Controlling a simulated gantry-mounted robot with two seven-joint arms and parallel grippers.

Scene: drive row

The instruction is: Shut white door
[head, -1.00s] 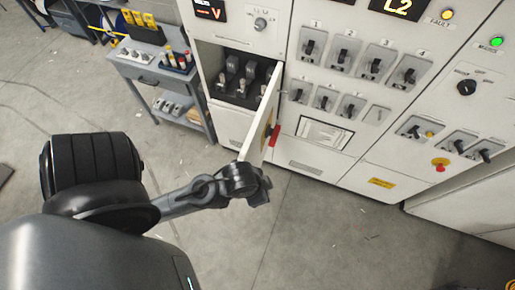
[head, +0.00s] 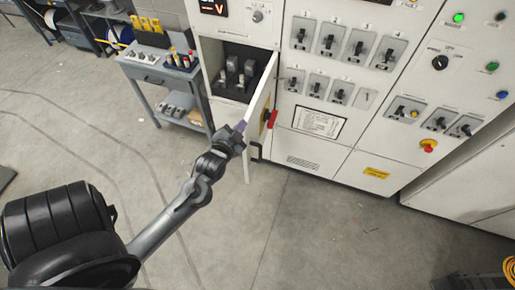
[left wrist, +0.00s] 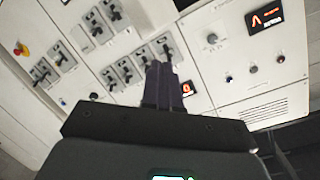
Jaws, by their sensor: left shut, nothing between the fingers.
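The white door (head: 261,100) stands open from the cabinet in the head view, seen nearly edge-on, with its hinge side at the right of the open compartment (head: 238,72). A red handle (head: 272,119) and a black pull show on its right-hand face. My left gripper (head: 240,126) is shut and empty, just left of the door near its free edge. I cannot tell whether it touches the door. In the left wrist view its closed fingers (left wrist: 162,85) point toward the cabinet front. The door cannot be made out there. My right gripper is not in view.
The open compartment holds dark switchgear. Right of it the cabinet front (head: 318,121) carries several toggle switches and a red knob (head: 428,146). A grey cart (head: 160,75) with tools stands to the left. The floor in front is clear, with a yellow coil at bottom right.

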